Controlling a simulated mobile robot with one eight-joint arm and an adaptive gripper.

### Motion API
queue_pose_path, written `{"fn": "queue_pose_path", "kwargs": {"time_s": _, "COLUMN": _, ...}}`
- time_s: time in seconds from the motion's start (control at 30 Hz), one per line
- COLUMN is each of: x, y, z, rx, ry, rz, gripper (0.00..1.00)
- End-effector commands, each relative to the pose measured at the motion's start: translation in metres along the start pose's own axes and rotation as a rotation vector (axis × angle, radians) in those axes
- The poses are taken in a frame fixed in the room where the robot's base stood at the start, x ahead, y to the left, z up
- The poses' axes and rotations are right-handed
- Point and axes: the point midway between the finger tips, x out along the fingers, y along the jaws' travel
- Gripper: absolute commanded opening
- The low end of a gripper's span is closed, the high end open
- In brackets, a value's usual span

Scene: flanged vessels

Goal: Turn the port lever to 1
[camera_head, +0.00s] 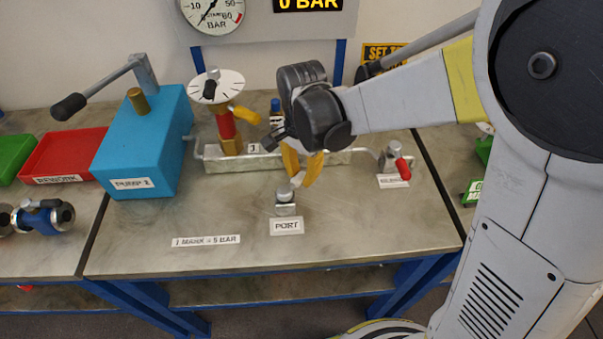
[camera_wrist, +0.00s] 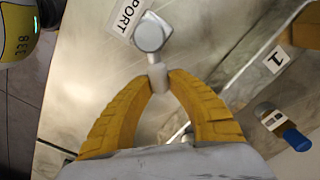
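The port lever (camera_head: 285,194) is a small grey metal lever on a round hub, mounted on the bench behind the PORT label (camera_head: 286,226). In the wrist view the lever's bar (camera_wrist: 158,78) runs from its round hub (camera_wrist: 151,34) in between my fingertips. My gripper (camera_head: 302,168) has yellow fingers and comes down from above and behind the lever. In the wrist view both fingertips of my gripper (camera_wrist: 160,76) close on the sides of the bar. A label marked 1 (camera_head: 253,148) lies behind and left; it also shows in the wrist view (camera_wrist: 278,58).
A blue pump (camera_head: 145,145) with a raised lever and a red tray (camera_head: 67,155) stand left. A dial valve (camera_head: 222,100) stands behind. A red-handled bleed valve (camera_head: 398,165) is at right. The bench front (camera_head: 330,235) is clear.

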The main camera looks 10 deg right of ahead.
Motion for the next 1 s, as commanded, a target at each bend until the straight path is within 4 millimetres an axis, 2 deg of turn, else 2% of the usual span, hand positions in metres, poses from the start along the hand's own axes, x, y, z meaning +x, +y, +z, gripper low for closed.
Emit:
{"fn": "queue_pose_path", "kwargs": {"time_s": 0.47, "x": 0.0, "y": -0.001, "z": 0.0, "rx": -0.027, "ry": 0.0, "rz": 0.001, "gripper": 0.0}}
{"fn": "queue_pose_path", "kwargs": {"time_s": 1.0, "x": 0.0, "y": -0.021, "z": 0.004, "rx": -0.358, "ry": -0.001, "rz": 0.001, "gripper": 0.0}}
